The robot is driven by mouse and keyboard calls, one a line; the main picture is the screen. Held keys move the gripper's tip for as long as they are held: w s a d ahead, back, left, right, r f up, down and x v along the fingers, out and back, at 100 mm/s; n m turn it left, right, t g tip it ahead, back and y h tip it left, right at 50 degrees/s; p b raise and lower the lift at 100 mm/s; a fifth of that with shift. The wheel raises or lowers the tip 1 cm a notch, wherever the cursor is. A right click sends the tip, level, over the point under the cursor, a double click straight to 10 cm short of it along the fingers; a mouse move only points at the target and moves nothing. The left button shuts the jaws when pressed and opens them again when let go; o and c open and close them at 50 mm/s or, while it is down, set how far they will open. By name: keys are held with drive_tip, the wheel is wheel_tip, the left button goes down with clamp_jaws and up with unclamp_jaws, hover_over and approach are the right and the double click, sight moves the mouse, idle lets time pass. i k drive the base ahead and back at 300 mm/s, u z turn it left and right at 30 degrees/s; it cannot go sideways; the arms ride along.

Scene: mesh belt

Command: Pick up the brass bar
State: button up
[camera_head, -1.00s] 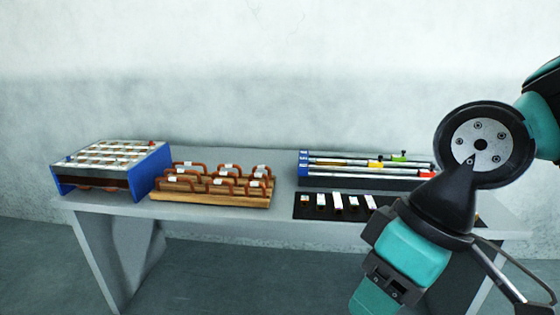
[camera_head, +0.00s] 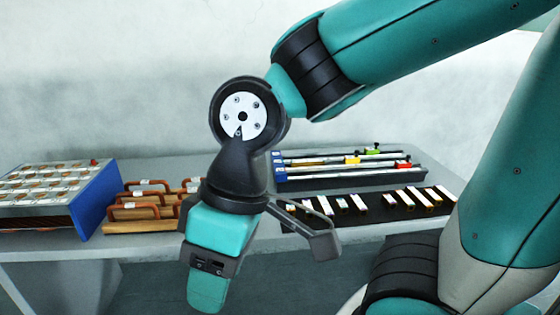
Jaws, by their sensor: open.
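Several small bars lie in a row on a black mat (camera_head: 372,213) on the table. They show mostly as white-topped strips, some with dark or coloured ends. I cannot tell which one is the brass bar; part of the row's left end is behind my gripper. My gripper (camera_head: 265,250) hangs in front of the table's front edge, nearer the camera and to the left of the mat. It is open, with one grey finger out to the right, and no object shows in it.
A black rack (camera_head: 400,180) with long rods and coloured clamps stands behind the mat. Wooden blocks with copper-coloured handles (camera_head: 150,210) stand left, partly hidden by my gripper. A blue-sided box (camera_head: 97,202) stands at far left. Some grey tabletop (camera_head: 370,232) is bare in front of the mat.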

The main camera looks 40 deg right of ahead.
sight(316, 162)
drive_tip(key=z, duration=0.15)
drive_tip(key=i, duration=0.85)
drive_tip(key=z, duration=0.8)
drive_tip(key=i, duration=0.5)
drive_tip(key=z, duration=0.3)
